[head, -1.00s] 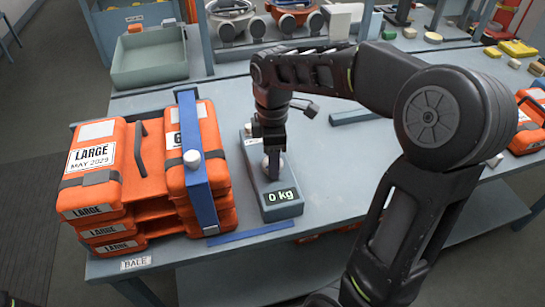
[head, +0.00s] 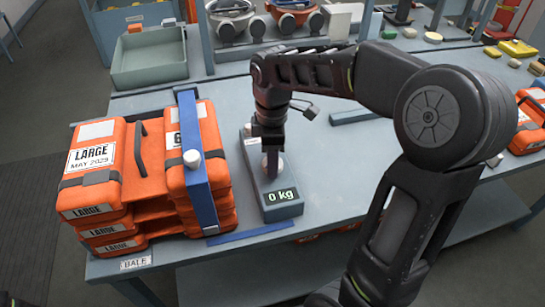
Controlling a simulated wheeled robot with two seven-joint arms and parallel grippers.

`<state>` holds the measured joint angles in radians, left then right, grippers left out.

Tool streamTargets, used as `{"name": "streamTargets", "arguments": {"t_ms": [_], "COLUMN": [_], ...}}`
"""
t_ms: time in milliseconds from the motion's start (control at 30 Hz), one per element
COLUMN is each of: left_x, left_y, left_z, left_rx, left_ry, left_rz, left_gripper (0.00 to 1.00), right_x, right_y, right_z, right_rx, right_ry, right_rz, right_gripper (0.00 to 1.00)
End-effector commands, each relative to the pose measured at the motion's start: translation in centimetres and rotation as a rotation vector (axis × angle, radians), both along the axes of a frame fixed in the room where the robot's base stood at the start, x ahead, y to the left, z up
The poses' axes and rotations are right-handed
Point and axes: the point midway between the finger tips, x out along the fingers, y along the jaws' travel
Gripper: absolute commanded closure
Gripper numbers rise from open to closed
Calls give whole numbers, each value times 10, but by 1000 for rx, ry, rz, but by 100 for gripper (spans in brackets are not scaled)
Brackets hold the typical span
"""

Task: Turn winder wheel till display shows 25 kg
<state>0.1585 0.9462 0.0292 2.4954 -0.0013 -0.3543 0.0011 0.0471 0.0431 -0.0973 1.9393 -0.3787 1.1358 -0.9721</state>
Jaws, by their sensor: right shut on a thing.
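The winder unit (head: 270,213) is a grey box on the table, right of the orange bale, and its display (head: 282,196) reads 0 kg. My right gripper (head: 269,160) points down over the box, shut on a pale round part that looks like the winder wheel (head: 267,171); the fingers and wrist hide most of it. The stack of orange cases (head: 140,180) marked LARGE stands to the left, with a blue upright bar (head: 199,170) bearing a white knob against it. My left gripper is not in view.
A blue strip (head: 250,235) lies on the table in front of the winder. A green-grey bin (head: 148,62) stands at the back left, with bowls of gear at the back. More orange cases (head: 530,125) lie at the right edge.

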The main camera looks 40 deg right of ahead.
Motion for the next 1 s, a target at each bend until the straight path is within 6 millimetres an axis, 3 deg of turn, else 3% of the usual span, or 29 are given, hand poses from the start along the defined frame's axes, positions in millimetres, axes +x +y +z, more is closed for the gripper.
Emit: {"name": "streamTargets", "arguments": {"t_ms": [1000], "left_x": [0], "left_y": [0], "left_z": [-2], "left_rx": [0], "left_ry": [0], "left_rz": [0], "left_gripper": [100], "right_x": [0], "right_y": [0], "right_z": [0], "right_rx": [-1], "right_ry": [-1], "right_rz": [-794], "right_gripper": [95]}}
